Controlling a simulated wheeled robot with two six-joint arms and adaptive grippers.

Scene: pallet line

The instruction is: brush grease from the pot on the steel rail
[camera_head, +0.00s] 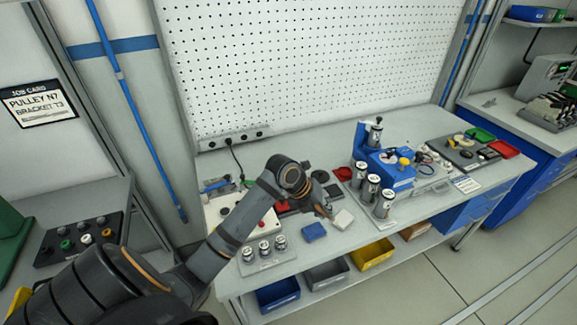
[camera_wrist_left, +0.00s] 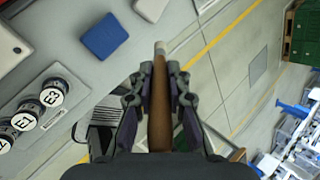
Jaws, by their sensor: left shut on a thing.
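My left gripper (camera_head: 318,202) reaches over the workbench from the left. In the left wrist view, its fingers (camera_wrist_left: 158,85) are shut on a brown wooden handle, which I take to be the brush (camera_wrist_left: 159,125). The handle has a pale end (camera_wrist_left: 160,47) pointing away from the wrist. In the head view, a bit of the brush (camera_head: 323,213) shows below the gripper, near the bench's front. I cannot pick out the grease pot or the steel rail with certainty; my arm hides part of the bench. My right gripper is not in view.
A blue block (camera_head: 314,231) and a white block (camera_head: 343,218) lie near the gripper. Labelled cylinders stand in a holder (camera_head: 268,260) at front left. More cylinders (camera_head: 369,188) stand by a blue machine (camera_head: 390,168). Bins, one yellow (camera_head: 372,255), sit below the bench (camera_head: 405,218).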

